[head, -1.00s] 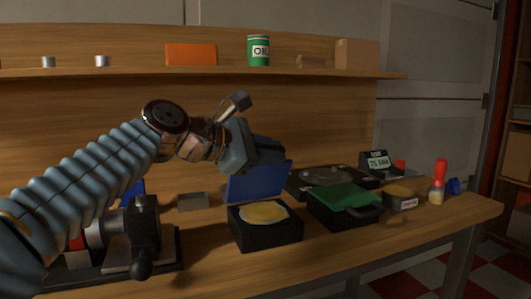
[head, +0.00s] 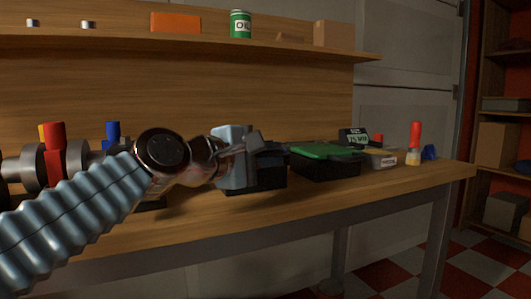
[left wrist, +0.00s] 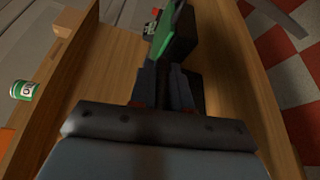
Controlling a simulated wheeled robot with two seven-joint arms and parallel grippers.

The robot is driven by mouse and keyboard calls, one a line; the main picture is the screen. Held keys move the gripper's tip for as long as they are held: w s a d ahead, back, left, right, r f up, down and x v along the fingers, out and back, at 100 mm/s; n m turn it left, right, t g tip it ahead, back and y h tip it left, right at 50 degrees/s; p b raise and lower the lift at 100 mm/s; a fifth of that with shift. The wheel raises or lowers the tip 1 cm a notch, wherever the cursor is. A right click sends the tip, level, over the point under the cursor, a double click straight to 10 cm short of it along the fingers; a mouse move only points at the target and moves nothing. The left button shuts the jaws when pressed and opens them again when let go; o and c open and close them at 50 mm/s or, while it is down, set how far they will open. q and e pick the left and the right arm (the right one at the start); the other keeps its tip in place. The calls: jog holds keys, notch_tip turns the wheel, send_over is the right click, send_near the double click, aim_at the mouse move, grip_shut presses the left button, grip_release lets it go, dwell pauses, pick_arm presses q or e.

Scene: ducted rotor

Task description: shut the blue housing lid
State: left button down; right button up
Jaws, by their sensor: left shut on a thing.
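The black housing (head: 270,179) stands on the workbench, left of the box with the green lid. My left gripper (head: 264,150) is low over it and covers much of it. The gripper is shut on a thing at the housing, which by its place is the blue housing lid. The lid no longer shows upright in the head view; my gripper hides it, so I cannot tell its exact angle. In the left wrist view the fingers (left wrist: 163,86) point at the dark housing (left wrist: 197,92). My right gripper is not in view.
A box with a green lid (head: 318,150) is just right of the housing. Beyond it are a small labelled tin (head: 383,160), a display (head: 355,138) and a red-topped bottle (head: 415,143). A machine with a red part (head: 54,148) stands at left. The bench front edge is near.

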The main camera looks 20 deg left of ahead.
pick_arm(q)
jog(key=shift+d+f+b, duration=0.1)
jog(key=shift+f+b, duration=0.55)
jog(key=shift+f, duration=0.9)
jog(key=c, duration=1.2)
grip_release()
jog(key=shift+o, duration=0.2)
jog(key=shift+s, duration=0.1)
jog(key=shift+s+r, duration=0.2)
jog(key=shift+s, duration=0.05)
jog(key=v, duration=1.3)
jog(key=shift+p, duration=0.45)
jog(key=shift+s+f, duration=0.1)
